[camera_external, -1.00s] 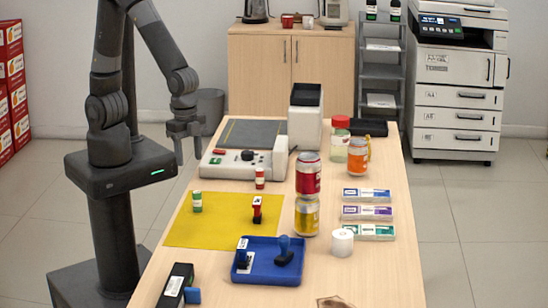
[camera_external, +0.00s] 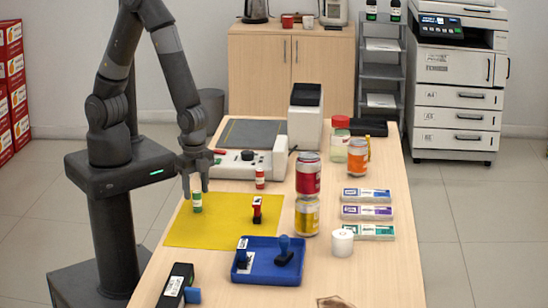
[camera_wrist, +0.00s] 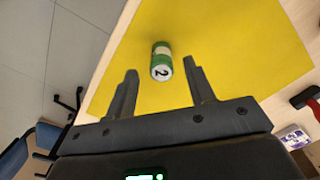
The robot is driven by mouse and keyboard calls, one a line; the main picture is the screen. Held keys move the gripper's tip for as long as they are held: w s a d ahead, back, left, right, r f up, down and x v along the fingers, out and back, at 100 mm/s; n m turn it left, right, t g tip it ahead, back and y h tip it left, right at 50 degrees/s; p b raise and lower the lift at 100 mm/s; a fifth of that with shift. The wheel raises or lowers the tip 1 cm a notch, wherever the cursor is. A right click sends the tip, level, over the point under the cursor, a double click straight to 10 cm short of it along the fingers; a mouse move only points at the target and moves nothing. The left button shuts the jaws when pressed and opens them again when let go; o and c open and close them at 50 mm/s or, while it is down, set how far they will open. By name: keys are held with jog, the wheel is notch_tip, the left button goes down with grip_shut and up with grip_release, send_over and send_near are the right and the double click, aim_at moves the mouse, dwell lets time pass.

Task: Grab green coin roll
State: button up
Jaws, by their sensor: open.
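The green coin roll (camera_external: 197,202) stands upright near the far left corner of the yellow mat (camera_external: 205,235). It has a pale band. In the wrist view the green coin roll (camera_wrist: 161,62) shows its end with a "2" and lies ahead of the gap between my fingers, close to its middle. My gripper (camera_external: 194,190) is just above and beside the roll in the external view. In the wrist view my gripper (camera_wrist: 160,82) is open, its two fingers apart with nothing between them.
A red coin roll (camera_external: 260,178) stands behind the mat by the grey machine (camera_external: 235,165). A blue tray (camera_external: 270,273) with stamps is in front. Stacked cans (camera_external: 307,195) stand to the right.

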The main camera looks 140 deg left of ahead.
aim_at(197, 192)
jog(key=shift+a+f, duration=0.1)
jog(key=shift+f, duration=1.75)
grip_shut()
